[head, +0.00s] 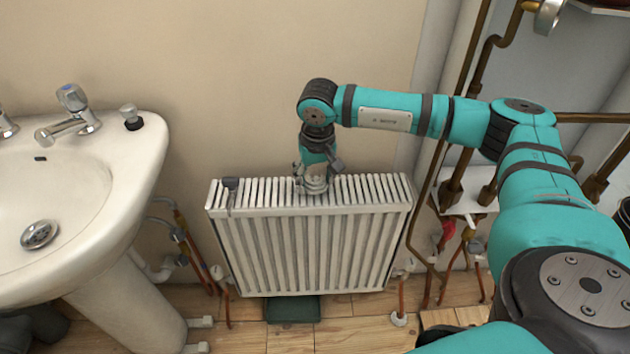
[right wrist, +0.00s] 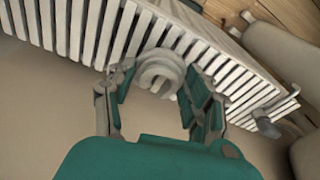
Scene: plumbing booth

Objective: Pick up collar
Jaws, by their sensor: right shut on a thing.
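The collar is a pale, ring-shaped piece (right wrist: 160,72) between my fingers in the right wrist view. My right gripper (right wrist: 157,78) is shut on it, with a dark-padded finger on each side. In the head view my right gripper (head: 315,184) points down at the top of the white radiator (head: 305,245), near its middle. The fingers hide much of the collar there. I cannot tell whether the collar still touches the radiator's top. My left gripper is not in view.
A grey tool (head: 231,190) sits on the radiator's left top end. A white sink (head: 80,190) with taps and a small black-based fitting (head: 131,117) stands at left. Copper pipes (head: 437,215) rise at right. A dark green box (head: 293,308) lies below the radiator.

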